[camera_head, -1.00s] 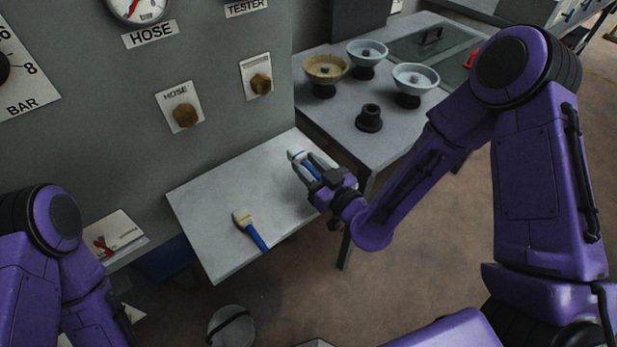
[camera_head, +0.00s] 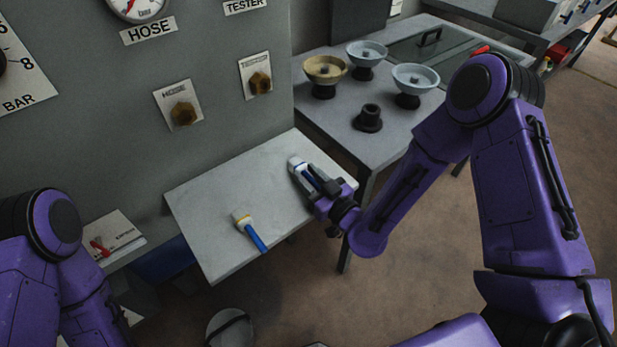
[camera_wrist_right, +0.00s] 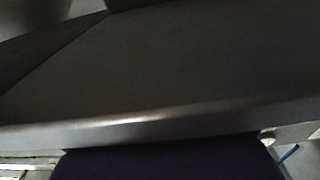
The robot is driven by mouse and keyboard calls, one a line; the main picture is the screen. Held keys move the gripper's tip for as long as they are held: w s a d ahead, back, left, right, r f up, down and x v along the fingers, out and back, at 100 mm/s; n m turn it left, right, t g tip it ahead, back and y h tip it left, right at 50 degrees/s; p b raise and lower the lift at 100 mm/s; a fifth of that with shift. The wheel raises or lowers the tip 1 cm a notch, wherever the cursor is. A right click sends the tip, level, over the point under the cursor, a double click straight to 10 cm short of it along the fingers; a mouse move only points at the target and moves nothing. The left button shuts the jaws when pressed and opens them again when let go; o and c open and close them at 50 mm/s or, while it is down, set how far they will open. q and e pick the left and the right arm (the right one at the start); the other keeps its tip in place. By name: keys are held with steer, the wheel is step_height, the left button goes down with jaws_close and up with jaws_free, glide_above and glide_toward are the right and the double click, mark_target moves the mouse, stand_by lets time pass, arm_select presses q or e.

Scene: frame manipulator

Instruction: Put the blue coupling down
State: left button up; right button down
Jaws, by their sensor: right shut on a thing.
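The blue coupling (camera_head: 300,167) has a pale tip and a blue body. It is at the right part of the pale shelf (camera_head: 205,190). My right gripper (camera_head: 308,178) is shut on it, and the fingers hide part of its body. The coupling is low over the shelf; I cannot tell whether it touches it. A second piece (camera_head: 250,230), with a pale tip, a yellow band and a blue tail, lies near the shelf's front edge. In the right wrist view a dark grey surface fills most of the picture and the coupling cannot be made out. My left gripper is out of view.
The grey panel (camera_head: 225,125) with knobs stands behind the shelf. To the right is a grey table (camera_head: 330,112) with several bowls on stands and a black knob-like part (camera_head: 368,118). The shelf's left and middle are free apart from the second piece.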

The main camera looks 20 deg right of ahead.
steer(key=shift+s+f, duration=0.15)
steer(key=c, duration=0.7)
jaws_free()
steer(key=shift+f, duration=0.1)
steer(key=shift+c, duration=0.2)
steer(key=shift+s, duration=0.1)
steer(key=shift+a+r+p, duration=0.1)
steer(key=shift+r+p, duration=0.4)
steer(key=shift+p, duration=0.3)
steer(key=v, duration=1.2)
steer(key=s+d+f+m+g+h, duration=0.25)
steer(key=f+g, duration=0.25)
steer(key=f, duration=0.6)
steer(key=s+d+f+m+g+h, duration=0.3)
steer(key=s+d+f+m+g, duration=0.1)
steer(key=s, duration=0.3)
steer(key=s+d+f+m+g+h, duration=0.4)
steer(key=s+f+g, duration=0.1)
steer(key=s+f, duration=0.2)
steer(key=shift+s+d, duration=0.4)
steer(key=shift+s, duration=0.1)
